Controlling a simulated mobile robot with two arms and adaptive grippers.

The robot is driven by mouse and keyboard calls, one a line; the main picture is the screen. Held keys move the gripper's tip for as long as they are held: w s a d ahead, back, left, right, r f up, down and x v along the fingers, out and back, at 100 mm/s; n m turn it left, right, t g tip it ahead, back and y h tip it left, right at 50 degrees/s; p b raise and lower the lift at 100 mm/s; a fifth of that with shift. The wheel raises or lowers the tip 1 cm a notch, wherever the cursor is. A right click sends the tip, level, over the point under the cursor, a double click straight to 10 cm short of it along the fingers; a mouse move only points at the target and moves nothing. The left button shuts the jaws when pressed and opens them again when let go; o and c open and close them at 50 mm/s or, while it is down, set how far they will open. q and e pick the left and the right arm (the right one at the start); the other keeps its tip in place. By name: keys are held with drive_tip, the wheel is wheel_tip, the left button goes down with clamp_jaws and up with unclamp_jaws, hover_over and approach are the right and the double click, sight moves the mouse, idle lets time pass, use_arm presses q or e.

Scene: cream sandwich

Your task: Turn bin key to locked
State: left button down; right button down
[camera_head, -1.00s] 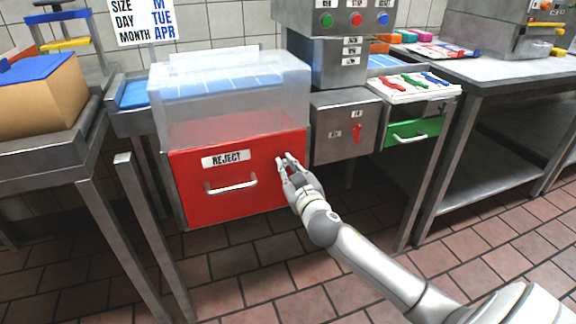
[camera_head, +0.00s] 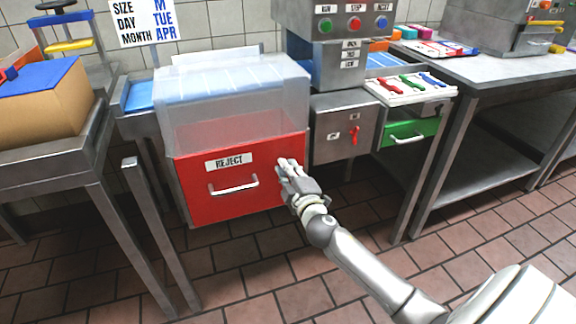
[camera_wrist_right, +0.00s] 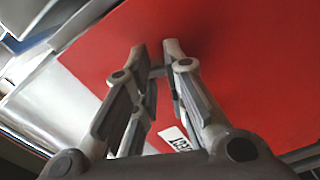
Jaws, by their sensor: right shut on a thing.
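The red reject bin (camera_head: 203,192) has a REJECT label and a silver handle on its front. It also fills much of the right wrist view (camera_wrist_right: 250,70). My right gripper (camera_head: 286,165) is at the upper right of the bin's front. In the right wrist view its fingers (camera_wrist_right: 157,62) stand on both sides of a small grey piece, the bin key (camera_wrist_right: 157,72), and are shut on it. The key's angle and any lock markings are hidden or too small to tell. My left gripper is not in view.
A clear plastic box (camera_head: 235,105) stands above the bin. A grey cabinet with a red switch (camera_head: 354,136) and a green drawer (camera_head: 408,132) are to the right. A steel table (camera_head: 60,135) stands at left. The tiled floor in front is clear.

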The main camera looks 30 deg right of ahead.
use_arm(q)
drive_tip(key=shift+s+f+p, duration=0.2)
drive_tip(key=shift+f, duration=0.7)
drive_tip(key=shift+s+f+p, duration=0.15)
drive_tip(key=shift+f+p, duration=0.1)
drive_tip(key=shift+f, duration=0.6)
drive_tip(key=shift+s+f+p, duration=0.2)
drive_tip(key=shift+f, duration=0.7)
use_arm(e)
drive_tip(key=shift+a+n, duration=0.1)
drive_tip(key=shift+n, duration=1.9)
drive_tip(key=c, duration=0.9)
unclamp_jaws()
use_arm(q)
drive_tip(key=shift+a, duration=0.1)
use_arm(e)
drive_tip(key=shift+o, duration=0.2)
drive_tip(key=v, duration=1.2)
drive_tip(key=shift+f, duration=0.1)
